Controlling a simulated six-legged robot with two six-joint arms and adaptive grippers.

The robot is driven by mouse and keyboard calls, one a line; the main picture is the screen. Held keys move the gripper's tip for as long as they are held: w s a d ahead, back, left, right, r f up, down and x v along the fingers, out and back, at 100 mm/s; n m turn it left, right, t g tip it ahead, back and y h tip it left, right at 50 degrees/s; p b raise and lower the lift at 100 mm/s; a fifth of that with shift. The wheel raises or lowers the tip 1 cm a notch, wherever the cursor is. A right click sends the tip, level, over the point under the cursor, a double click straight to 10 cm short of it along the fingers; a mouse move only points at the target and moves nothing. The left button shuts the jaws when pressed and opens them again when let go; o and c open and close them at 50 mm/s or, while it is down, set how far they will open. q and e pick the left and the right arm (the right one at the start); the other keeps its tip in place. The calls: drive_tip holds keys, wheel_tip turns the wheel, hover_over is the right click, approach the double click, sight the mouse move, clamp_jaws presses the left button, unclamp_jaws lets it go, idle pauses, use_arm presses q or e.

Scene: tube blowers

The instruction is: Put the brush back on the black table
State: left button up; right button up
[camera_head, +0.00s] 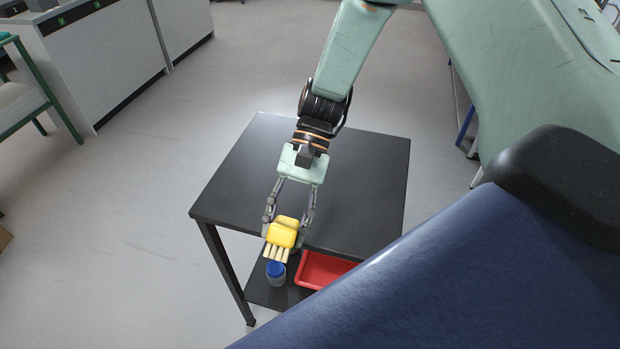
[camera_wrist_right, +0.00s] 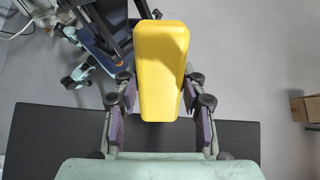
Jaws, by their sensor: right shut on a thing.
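The brush (camera_head: 282,234) has a yellow body and pale bristles. My right gripper (camera_head: 287,222) is shut on it and holds it near the front edge of the black table (camera_head: 375,170), with the bristles towards the camera. In the right wrist view the yellow brush (camera_wrist_right: 161,65) sits between the two fingers (camera_wrist_right: 160,105), and the black table (camera_wrist_right: 50,135) shows below. Whether the brush touches the table cannot be told. My left gripper is not in view.
The tabletop is otherwise clear. On the lower shelf stand a blue-capped jar (camera_head: 275,272) and a red tray (camera_head: 325,270). White cabinets (camera_head: 100,55) and a green-framed piece of furniture (camera_head: 35,95) stand at left. A cardboard box (camera_wrist_right: 305,108) is on the floor.

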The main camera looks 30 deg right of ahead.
drive_tip(key=shift+w+d+n+h, duration=0.2)
drive_tip(key=shift+d+n+h, duration=0.1)
drive_tip(key=shift+n+h, duration=0.6)
drive_tip(key=w+d+r+n+t+h+p, duration=0.4)
drive_tip(key=w+d+n+t+h, duration=0.2)
drive_tip(key=w+d+n, duration=0.8)
drive_tip(key=f, duration=0.6)
drive_tip(key=shift+s+a, duration=0.25)
drive_tip(key=shift+a, duration=0.05)
drive_tip(key=f, duration=0.2)
drive_tip(key=shift+s+a+f+n, duration=0.15)
drive_tip(key=shift+a+f+n, duration=0.1)
drive_tip(key=shift+f+n, duration=0.05)
drive_tip(key=shift+f, duration=0.35)
drive_tip(key=shift+w+d+f, duration=0.1)
drive_tip(key=shift+w+d, duration=0.1)
